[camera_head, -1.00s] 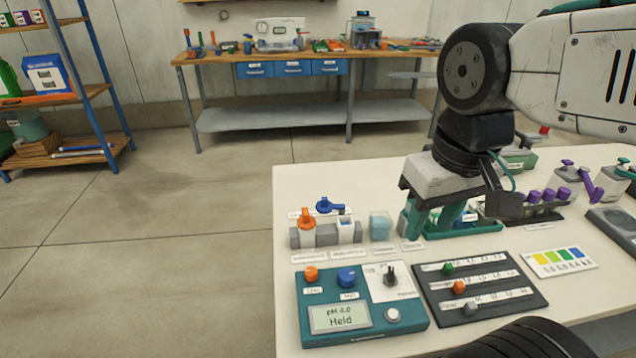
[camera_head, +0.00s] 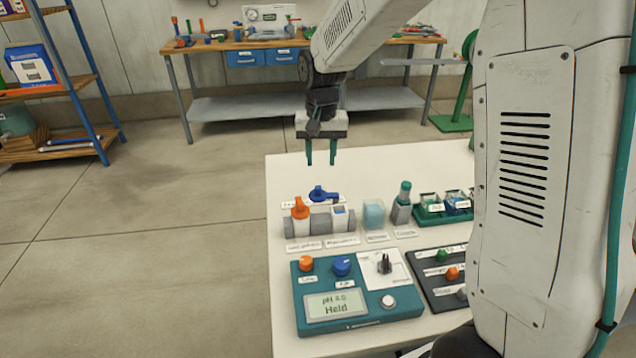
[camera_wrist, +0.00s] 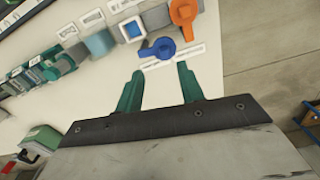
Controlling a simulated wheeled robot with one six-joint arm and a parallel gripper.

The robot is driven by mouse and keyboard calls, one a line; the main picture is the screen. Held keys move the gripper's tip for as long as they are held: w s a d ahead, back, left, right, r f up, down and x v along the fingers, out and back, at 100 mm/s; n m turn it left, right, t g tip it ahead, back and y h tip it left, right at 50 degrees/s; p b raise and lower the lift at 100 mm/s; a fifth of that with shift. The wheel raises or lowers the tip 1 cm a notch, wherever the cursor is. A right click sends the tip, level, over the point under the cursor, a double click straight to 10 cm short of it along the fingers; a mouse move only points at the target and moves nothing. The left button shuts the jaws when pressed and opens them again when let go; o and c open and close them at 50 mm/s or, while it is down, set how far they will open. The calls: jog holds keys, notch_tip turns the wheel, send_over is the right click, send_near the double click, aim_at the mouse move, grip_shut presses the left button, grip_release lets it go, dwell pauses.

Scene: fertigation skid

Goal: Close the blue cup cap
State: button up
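The blue cap (camera_head: 322,193) lies flat behind a white cup (camera_head: 340,218) in the grey holder, its arm pointing right. The cup's square top is uncovered, with blue inside. In the wrist view the blue cap (camera_wrist: 163,47) sits beside the open cup (camera_wrist: 132,30), just beyond my fingertips. My gripper (camera_head: 320,161) points down with its two teal fingers apart and nothing between them. It is above the far edge of the table, behind the blue cap. The wrist view also shows my gripper (camera_wrist: 160,72) open and empty.
An orange cap (camera_head: 300,207) stands to the left of the cup. A translucent block (camera_head: 373,213) and a teal-topped vial (camera_head: 402,201) stand to the right, then a green tray (camera_head: 432,217). A teal meter (camera_head: 352,312) with knobs is in front.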

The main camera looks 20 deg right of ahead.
aim_at(318, 186)
jog(key=shift+w+a+f, duration=0.1)
jog(key=shift+w+f, duration=0.55)
jog(key=shift+f, duration=0.25)
notch_tip(318, 186, down, 8)
jog(key=shift+r, duration=0.25)
grip_shut()
